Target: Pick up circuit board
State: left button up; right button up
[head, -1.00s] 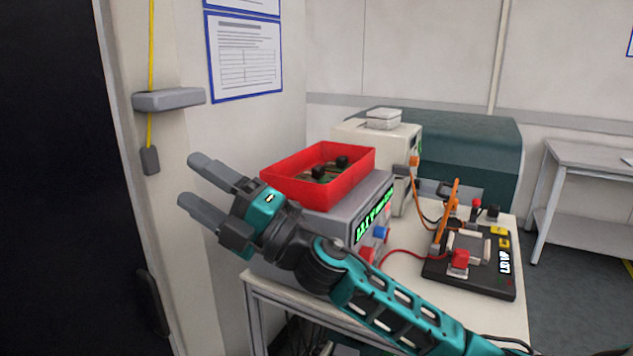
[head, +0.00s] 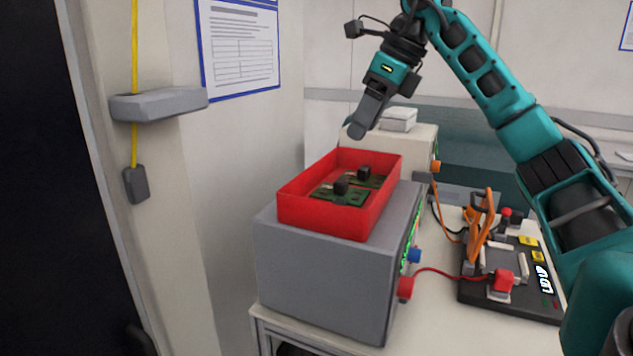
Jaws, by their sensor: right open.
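Green circuit boards with black blocks on top lie in a red open bin (head: 325,216). The nearer circuit board (head: 352,197) and one just behind it show over the bin's front wall; their lower edges are hidden. My right gripper (head: 368,116) points down above the bin's back edge, clear of the boards, with nothing between its fingers. It is open, seen nearly side-on, so one finger mostly covers the other. My left gripper is out of view.
The bin stands on a grey instrument box (head: 325,275) on a pale bench. A black test fixture (head: 510,291) with red and orange leads sits at right. A grey wall bracket (head: 158,104) juts out at left. A cream device stands behind the bin.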

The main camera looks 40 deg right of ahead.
jog(key=d, duration=0.1)
jog(key=b, duration=0.2)
send_near(341, 180)
jog(key=f, duration=0.1)
jog(key=a+f, duration=0.1)
jog(key=shift+w+f, duration=0.15)
jog(key=shift+f, duration=0.15)
jog(key=x, duration=0.5)
jog(key=shift+w+d+f, duration=0.25)
jog(key=shift+w, duration=0.1)
jog(key=shift+w+a+f, duration=0.1)
jog(key=shift+w+f, duration=0.05)
jog(key=shift+f, duration=0.05)
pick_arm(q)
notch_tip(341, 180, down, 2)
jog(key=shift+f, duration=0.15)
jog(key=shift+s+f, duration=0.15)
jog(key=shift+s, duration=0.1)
pick_arm(e)
jog(key=c, duration=1.1)
jog(key=shift+r, duration=0.15)
jog(key=shift+c, duration=0.2)
